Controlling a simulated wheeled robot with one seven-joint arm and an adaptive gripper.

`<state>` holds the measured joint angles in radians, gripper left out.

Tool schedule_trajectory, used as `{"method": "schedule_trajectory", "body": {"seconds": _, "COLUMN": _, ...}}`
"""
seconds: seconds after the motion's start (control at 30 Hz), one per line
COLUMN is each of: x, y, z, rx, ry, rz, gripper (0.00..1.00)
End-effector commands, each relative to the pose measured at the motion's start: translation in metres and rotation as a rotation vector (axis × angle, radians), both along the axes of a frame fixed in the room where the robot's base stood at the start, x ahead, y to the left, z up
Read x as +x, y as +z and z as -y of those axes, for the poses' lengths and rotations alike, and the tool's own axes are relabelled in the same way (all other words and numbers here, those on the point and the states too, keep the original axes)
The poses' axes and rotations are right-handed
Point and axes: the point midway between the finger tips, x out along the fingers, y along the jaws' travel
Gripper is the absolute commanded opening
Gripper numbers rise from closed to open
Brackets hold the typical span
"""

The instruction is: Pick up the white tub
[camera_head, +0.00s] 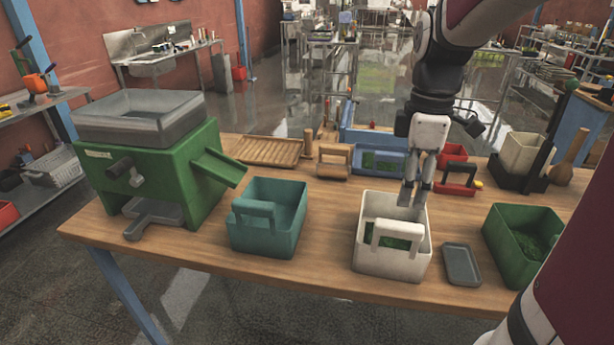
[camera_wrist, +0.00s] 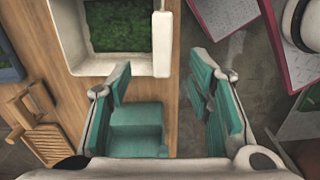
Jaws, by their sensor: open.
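The white tub (camera_head: 390,262) stands upright near the front edge of the wooden table, with a handle on its near side and green granules inside. My gripper (camera_head: 414,198) points down above the tub's back right part, its fingers apart and empty. Whether the fingertips touch the tub cannot be told.
A teal tub (camera_head: 267,238) stands left of the white tub. A grey tray (camera_head: 461,264) and a green bin (camera_head: 508,247) are on its right. A green machine (camera_head: 165,170) fills the left end. Behind are a blue tray (camera_head: 372,170) and a red caddy (camera_head: 456,187).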

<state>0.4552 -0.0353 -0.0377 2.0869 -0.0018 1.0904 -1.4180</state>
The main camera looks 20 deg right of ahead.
Motion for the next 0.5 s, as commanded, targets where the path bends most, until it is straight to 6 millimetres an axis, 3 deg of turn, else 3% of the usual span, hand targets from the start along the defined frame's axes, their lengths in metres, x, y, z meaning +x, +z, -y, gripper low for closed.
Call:
{"method": "schedule_trajectory", "body": {"seconds": 0.2, "x": 0.000, "y": -0.041, "z": -0.001, "rx": 0.002, "ry": -0.002, "rz": -0.005, "gripper": 0.47}}
{"method": "schedule_trajectory", "body": {"seconds": 0.5, "x": 0.000, "y": -0.063, "z": -0.002, "rx": 0.001, "ry": -0.002, "rz": -0.002, "gripper": 0.47}}
